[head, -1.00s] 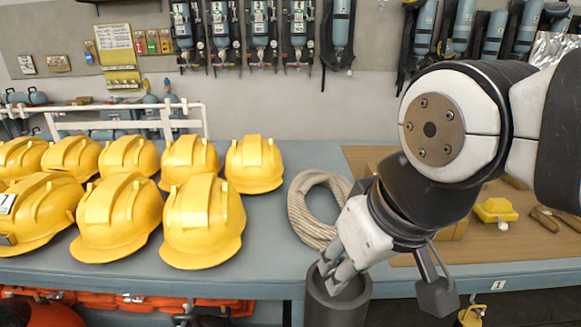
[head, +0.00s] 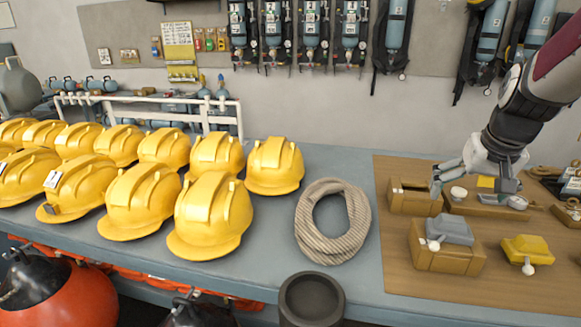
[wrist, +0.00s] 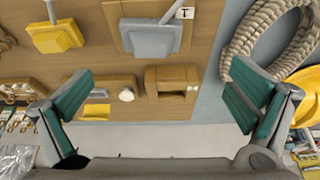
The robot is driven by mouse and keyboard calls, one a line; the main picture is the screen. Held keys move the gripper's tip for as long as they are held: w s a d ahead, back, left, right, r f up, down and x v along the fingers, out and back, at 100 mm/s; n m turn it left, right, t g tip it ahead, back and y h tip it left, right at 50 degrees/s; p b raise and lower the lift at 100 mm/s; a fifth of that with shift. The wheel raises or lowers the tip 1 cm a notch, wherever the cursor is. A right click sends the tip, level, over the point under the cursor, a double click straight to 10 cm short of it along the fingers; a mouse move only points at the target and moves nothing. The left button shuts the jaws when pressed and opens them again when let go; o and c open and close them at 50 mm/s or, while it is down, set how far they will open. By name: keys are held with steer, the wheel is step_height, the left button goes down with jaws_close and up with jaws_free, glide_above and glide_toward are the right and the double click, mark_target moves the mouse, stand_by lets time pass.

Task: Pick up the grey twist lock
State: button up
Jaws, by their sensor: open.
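The grey twist lock (head: 449,229) rests on a wooden block (head: 446,259) on the brown board, with a pale round knob at its front. In the wrist view the grey twist lock (wrist: 152,38) lies at top centre, and a small white tag marked T is beside its stem. My gripper (head: 470,186) is above the back part of the board, behind the grey twist lock in the head view. In the wrist view my gripper (wrist: 160,98) is wide open, with green-padded fingers apart and nothing held between them.
A yellow twist lock (head: 527,249) sits right of the grey one. An open-fronted wooden box (head: 412,198) and other small parts are near my gripper. A coiled rope (head: 334,222) and several yellow helmets (head: 210,215) lie to the left. A dark cylinder (head: 312,300) stands at the front.

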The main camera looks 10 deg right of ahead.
mark_target(454, 220)
steer(key=x, duration=0.3)
steer(key=d+x, duration=0.1)
steer(key=x, duration=0.6)
steer(key=shift+s+d+r, duration=0.1)
steer(key=shift+d, duration=0.15)
steer(key=shift+x, duration=2.25)
steer(key=shift+d+r, duration=0.15)
steer(key=c, duration=1.6)
